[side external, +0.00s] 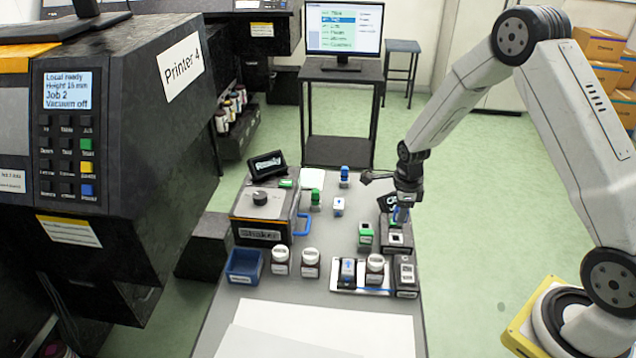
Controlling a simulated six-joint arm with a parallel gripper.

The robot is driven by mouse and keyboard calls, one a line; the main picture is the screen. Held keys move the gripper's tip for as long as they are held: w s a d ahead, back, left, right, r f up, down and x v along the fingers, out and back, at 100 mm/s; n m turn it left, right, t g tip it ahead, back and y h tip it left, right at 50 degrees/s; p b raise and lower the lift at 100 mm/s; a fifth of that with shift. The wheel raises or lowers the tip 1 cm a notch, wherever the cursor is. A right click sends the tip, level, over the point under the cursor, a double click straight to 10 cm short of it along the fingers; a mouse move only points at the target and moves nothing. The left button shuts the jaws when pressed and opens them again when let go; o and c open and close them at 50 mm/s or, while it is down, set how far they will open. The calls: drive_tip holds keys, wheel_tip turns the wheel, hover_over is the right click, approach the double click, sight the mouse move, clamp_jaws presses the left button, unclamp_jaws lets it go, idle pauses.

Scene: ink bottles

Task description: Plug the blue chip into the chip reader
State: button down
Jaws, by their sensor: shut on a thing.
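My gripper (402,208) points down over the right side of the table. I cannot tell whether the blue piece touches this box.
A green-topped block (365,234) stands close left of the dark box. A white tray (338,285) with a bottle (375,267) is in front. Two bottles (311,262), a blue bin (243,266) and a shaker (262,215) stand left. White sheets (320,330) cover the near table.

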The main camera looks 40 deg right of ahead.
sight(399, 224)
drive_tip(key=shift+f, duration=2.35)
drive_tip(key=shift+f, duration=0.75)
idle(1.1)
unclamp_jaws()
idle(0.5)
drive_tip(key=shift+r, duration=0.15)
idle(0.3)
drive_tip(key=shift+r, duration=3.4)
